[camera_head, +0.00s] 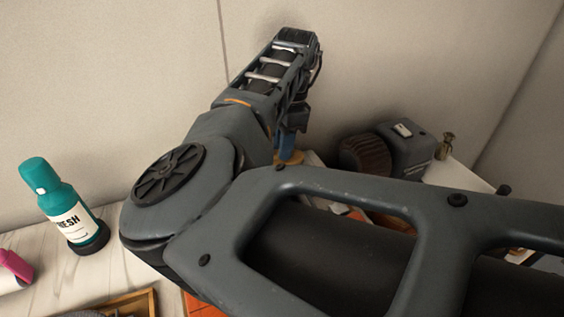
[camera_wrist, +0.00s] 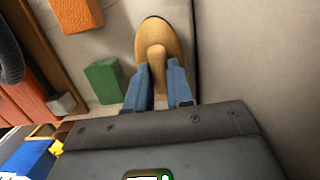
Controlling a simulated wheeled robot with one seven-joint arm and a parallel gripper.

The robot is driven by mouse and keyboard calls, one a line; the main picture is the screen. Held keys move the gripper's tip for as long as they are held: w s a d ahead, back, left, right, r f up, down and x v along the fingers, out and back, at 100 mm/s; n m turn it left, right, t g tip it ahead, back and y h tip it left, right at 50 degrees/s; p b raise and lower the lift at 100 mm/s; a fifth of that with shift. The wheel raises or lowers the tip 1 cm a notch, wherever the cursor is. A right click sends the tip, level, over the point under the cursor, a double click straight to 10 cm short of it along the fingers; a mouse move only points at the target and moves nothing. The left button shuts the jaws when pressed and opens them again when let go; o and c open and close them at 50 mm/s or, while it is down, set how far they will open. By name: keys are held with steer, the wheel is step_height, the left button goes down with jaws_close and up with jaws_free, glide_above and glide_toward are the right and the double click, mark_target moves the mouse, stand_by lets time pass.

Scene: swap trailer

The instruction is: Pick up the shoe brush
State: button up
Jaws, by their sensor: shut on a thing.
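The shoe brush (camera_wrist: 158,36) is a tan wooden piece with a rounded, dark-edged head and a narrower handle. In the wrist view it sits between the two blue fingers of my gripper (camera_wrist: 158,68), which are shut on its handle. In the head view my gripper (camera_head: 288,143) points down near the back wall, mostly hidden behind my arm. A small tan part of the brush (camera_head: 290,158) shows just below the blue fingers there. My arm hides much of the surface under it.
A dark grey device (camera_head: 402,150) is right of my gripper. The wrist view shows a green block (camera_wrist: 104,80), an orange block (camera_wrist: 78,13) and a blue item (camera_wrist: 30,160). Pale walls are close behind.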

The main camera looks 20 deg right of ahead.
jaws_close()
steer(key=shift+r, duration=0.1)
steer(key=shift+r, duration=0.55)
step_height(320, 180, up, 3)
steer(key=shift+f, duration=0.2)
steer(key=s+d+r, duration=0.4)
steer(key=d+r, duration=0.3)
steer(key=d, duration=0.4)
steer(key=shift+b, duration=0.35)
